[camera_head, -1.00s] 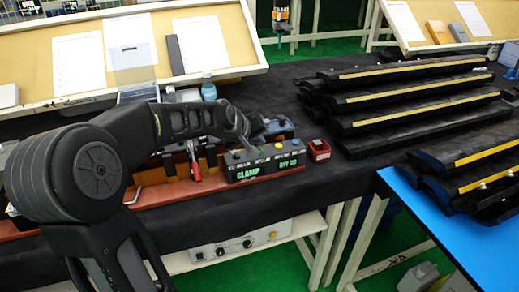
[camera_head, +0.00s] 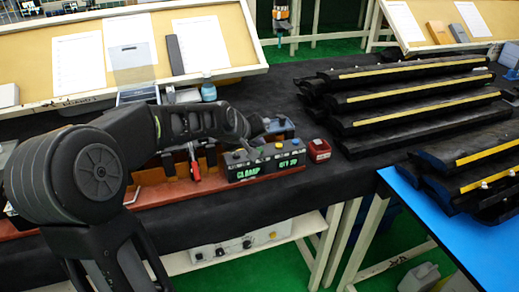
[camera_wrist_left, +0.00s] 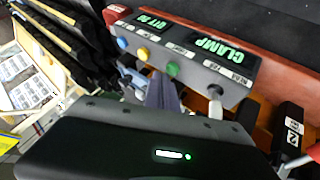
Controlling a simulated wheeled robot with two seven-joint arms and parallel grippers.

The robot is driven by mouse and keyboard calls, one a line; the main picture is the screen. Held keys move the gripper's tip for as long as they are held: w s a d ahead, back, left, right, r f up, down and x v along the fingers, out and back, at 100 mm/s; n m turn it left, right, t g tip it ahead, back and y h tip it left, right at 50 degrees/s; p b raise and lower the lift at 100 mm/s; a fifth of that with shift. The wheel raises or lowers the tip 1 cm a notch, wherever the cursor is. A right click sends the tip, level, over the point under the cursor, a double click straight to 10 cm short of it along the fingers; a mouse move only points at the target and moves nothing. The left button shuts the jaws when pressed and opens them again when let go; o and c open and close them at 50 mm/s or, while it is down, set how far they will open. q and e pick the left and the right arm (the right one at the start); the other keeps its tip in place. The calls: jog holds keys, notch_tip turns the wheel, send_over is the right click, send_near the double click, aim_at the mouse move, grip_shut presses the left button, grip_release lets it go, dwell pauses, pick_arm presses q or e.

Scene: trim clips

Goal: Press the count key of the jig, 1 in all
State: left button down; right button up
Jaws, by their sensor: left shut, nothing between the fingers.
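The jig's dark control box (camera_head: 262,165) stands at the right end of the red-brown jig base. Its front shows green "CLAMP" and "QTY 30" text. I cannot read most key labels. My left gripper (camera_head: 258,148) is shut and empty, with its fingertips close over the box's top beside the keys. In the left wrist view the fingers (camera_wrist_left: 161,92) lie near the green and yellow keys; contact is unclear. My right gripper is out of view.
A small red container (camera_head: 319,151) stands just right of the box. A red-handled clamp (camera_head: 193,168) sits on the jig, left of the box. Black trim pieces with yellow strips (camera_head: 410,95) are stacked at right. A bottle (camera_head: 208,90) stands behind.

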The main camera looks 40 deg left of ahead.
pick_arm(q)
jog(key=shift+f+b, duration=0.45)
dwell(0.5)
jog(key=shift+r, duration=0.1)
jog(key=shift+r+p, duration=0.8)
jog(key=shift+r, duration=0.1)
notch_tip(320, 180, up, 5)
jog(key=p, duration=0.4)
dwell(0.9)
